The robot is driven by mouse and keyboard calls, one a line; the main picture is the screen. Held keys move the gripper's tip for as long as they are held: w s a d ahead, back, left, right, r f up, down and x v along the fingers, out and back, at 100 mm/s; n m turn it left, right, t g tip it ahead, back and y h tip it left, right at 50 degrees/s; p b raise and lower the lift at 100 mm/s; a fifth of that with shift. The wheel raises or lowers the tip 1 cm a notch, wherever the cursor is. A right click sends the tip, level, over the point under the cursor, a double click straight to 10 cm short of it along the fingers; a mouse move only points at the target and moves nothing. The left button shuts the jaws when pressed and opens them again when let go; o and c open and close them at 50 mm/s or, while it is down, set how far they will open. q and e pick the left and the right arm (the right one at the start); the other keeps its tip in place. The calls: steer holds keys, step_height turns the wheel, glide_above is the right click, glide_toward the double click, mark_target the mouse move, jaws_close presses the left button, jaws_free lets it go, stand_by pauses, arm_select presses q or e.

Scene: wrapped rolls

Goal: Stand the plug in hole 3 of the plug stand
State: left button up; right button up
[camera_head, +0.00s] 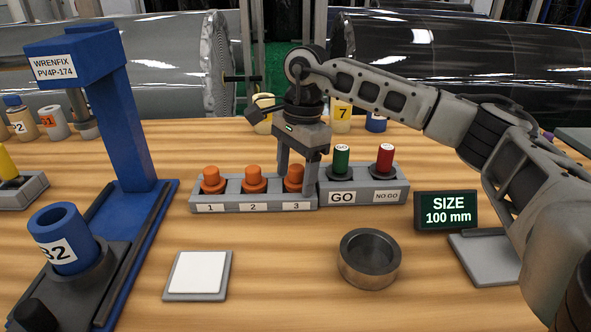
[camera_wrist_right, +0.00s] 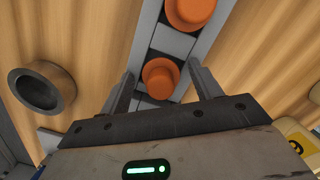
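The plug stand (camera_head: 232,207) is a grey block with holes labelled 1, 2 and 3. An orange plug stands upright at each label: at 1 (camera_head: 212,181), at 2 (camera_head: 253,181) and at 3 (camera_head: 294,180). My right gripper (camera_head: 297,182) points down over hole 3, its fingers on either side of that plug. In the right wrist view the fingers (camera_wrist_right: 163,80) are apart, with gaps beside the orange plug (camera_wrist_right: 160,76); another orange plug (camera_wrist_right: 190,10) lies beyond. The plug's lower part is hidden in the stand. My left gripper is out of view.
A GO/NO GO block (camera_head: 365,190) with green and red gauges adjoins the stand on the right. A metal ring (camera_head: 352,268), a white-topped pad (camera_head: 197,274) and a size display (camera_head: 446,210) sit in front. A blue press (camera_head: 125,125) stands left.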

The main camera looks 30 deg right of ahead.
mark_target(302, 165)
step_height(302, 165, up, 12)
steer(key=d, duration=0.1)
steer(key=shift+d+r+p, duration=0.2)
steer(key=shift+p, duration=0.25)
stand_by(0.5)
